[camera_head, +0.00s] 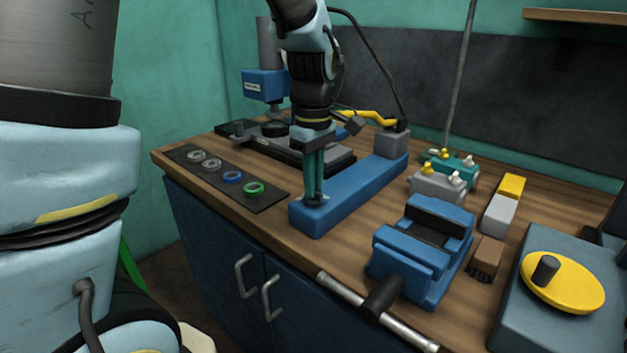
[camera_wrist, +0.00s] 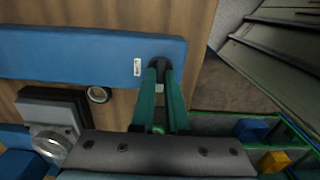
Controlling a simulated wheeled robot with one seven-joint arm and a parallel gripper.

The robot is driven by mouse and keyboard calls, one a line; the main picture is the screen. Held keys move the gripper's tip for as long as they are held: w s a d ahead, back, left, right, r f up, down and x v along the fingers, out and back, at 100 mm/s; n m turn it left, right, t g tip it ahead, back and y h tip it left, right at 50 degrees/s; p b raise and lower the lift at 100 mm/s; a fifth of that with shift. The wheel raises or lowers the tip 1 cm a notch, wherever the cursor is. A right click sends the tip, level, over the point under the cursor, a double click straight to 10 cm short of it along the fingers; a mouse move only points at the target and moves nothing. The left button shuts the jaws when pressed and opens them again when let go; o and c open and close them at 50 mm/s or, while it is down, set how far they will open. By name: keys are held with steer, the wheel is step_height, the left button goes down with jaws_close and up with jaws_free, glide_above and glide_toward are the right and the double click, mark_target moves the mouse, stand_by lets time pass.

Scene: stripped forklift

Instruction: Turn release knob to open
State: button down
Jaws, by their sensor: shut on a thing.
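A long blue base (camera_head: 352,187) lies on the wooden bench, with a grey block (camera_head: 391,142) and a yellow lever (camera_head: 370,116) at its far end. My gripper (camera_head: 315,195) points down at the near end of this base. Its green fingers are shut on a small black knob (camera_head: 316,202) there. In the wrist view the fingertips (camera_wrist: 160,75) meet around the dark knob (camera_wrist: 160,64), near a white label (camera_wrist: 137,67) on the blue base (camera_wrist: 80,56). The fingers hide most of the knob, so I cannot tell how far it is turned.
A dark mat (camera_head: 228,179) with several rings lies to the left. A blue vise (camera_head: 423,250) stands to the right, its bar (camera_head: 405,333) jutting over the front edge. Further right are a brush (camera_head: 487,258) and a yellow disc (camera_head: 562,282) on a grey box.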

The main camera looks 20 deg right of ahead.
steer(key=shift+w, duration=0.1)
stand_by(0.3)
steer(key=c, duration=0.9)
jaws_free()
steer(key=shift+r, duration=0.1)
step_height(320, 180, up, 11)
steer(key=shift+f+b, duration=0.15)
steer(key=shift+b, duration=0.35)
steer(key=shift+a+f, duration=0.1)
steer(key=shift+a, duration=0.05)
steer(key=a+f+m, duration=0.2)
steer(key=a+f, duration=0.2)
steer(key=a, duration=0.4)
steer(key=a+f+m+t, duration=0.1)
steer(key=a+f+m, duration=0.1)
steer(key=a+f, duration=0.3)
steer(key=w+a+f+m, duration=0.1)
steer(key=a+f, duration=0.4)
steer(key=a, duration=0.7)
steer(key=shift+a+f+m+t, duration=0.15)
steer(key=shift+m+t, duration=0.15)
steer(key=shift+m, duration=0.6)
